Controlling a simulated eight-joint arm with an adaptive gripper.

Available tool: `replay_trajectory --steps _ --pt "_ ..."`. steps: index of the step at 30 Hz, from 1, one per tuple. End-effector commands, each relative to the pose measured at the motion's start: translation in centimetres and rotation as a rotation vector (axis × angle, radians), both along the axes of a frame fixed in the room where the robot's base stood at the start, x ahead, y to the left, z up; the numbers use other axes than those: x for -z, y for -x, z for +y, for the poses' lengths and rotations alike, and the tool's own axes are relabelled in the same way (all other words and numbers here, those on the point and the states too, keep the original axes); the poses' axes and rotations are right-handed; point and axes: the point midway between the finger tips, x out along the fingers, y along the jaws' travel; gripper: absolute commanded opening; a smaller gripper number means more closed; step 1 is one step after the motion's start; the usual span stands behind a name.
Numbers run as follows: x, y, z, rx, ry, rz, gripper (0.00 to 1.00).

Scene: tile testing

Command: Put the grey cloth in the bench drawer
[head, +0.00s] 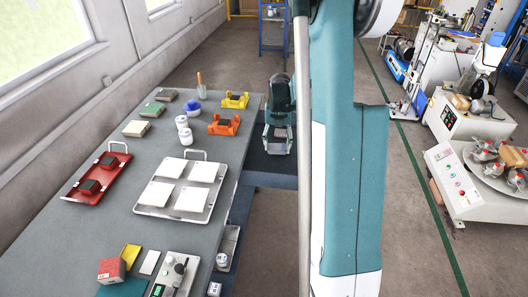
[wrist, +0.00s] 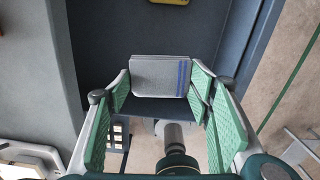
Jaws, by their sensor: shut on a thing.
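The grey cloth (wrist: 160,77), folded flat with blue stripes near its right edge, is between the green-padded fingers in the wrist view. My gripper (wrist: 163,80) is shut on it. In the head view, my gripper (head: 277,147) is beyond the right edge of the bench, over the pulled-out bench drawer (head: 258,163), which has a dark blue interior. The drawer's dark floor (wrist: 212,35) lies behind the cloth in the wrist view. The cloth appears above that floor; the gap is hard to judge. The fingers hide part of the drawer in the head view.
The bench (head: 120,170) carries a white tray (head: 143,198) with several pale tiles, a red tray (head: 78,190), an orange holder (head: 224,126) and a yellow holder (head: 234,101). A small open bin (head: 233,236) stands nearer along the bench side. Floor is clear right of the drawer.

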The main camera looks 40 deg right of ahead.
Motion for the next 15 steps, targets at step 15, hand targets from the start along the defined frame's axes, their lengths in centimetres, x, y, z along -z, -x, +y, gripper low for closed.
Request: replay_trajectory --steps 15 --pt "2.0 0.0 0.0 0.0 0.0 0.0 0.42"
